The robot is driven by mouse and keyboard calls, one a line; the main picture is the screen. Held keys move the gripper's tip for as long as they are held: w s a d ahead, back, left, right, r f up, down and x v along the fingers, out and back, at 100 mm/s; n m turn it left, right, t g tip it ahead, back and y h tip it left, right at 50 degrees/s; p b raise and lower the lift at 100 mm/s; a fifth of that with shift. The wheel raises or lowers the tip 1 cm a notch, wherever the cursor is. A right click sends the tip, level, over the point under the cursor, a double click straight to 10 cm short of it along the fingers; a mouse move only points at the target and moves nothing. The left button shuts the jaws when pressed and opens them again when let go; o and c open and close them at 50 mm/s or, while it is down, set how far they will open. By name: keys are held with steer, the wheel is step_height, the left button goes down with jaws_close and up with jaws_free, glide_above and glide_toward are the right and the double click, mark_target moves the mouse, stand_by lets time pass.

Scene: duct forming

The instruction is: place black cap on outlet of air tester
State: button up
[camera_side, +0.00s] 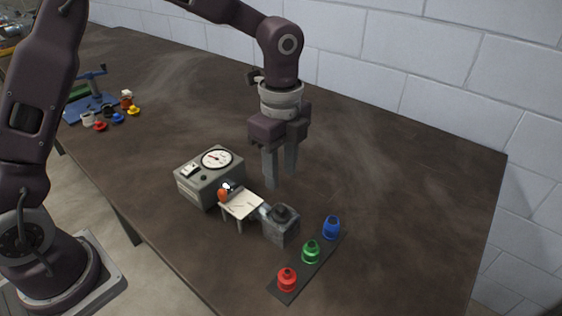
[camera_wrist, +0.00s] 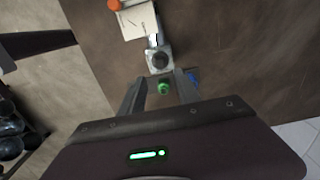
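The air tester is a grey box (camera_side: 208,184) with a round dial in the side view. A dark, black-looking round piece (camera_side: 282,213) sits on top of a grey block (camera_side: 280,231) in front of it; I cannot tell whether it is a cap or part of the block. The block also shows in the wrist view (camera_wrist: 158,60). My gripper (camera_side: 279,182) points down above the table, behind the block in the side view. Its fingers are apart and nothing shows held between them. In the wrist view, the fingers (camera_wrist: 160,76) frame a green cap (camera_wrist: 165,87) farther below.
A dark strip (camera_side: 323,256) carries red (camera_side: 287,279), green (camera_side: 311,251) and blue (camera_side: 331,227) caps. A small white stand (camera_side: 241,204) with an orange-ended piece (camera_side: 223,194) is between tester and block. Several small coloured parts (camera_side: 117,118) lie far left. The table's right side is clear.

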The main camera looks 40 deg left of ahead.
steer(key=s+a+r+n+t, duration=0.2)
steer(key=s+a+r+n, duration=0.25)
steer(key=s+r, duration=0.2)
steer(key=s+a+r+n+t, duration=0.1)
steer(key=s+a+r+n, duration=0.2)
steer(key=s+r+n, duration=0.35)
steer(key=s+a+f+n+t, duration=0.1)
steer(key=s+a+n+t, duration=0.1)
steer(key=s+n, duration=0.5)
steer(key=s, duration=0.3)
steer(key=shift+s+a+f+t, duration=0.15)
steer(key=shift+s+f+t, duration=0.05)
steer(key=shift+f+t, duration=0.1)
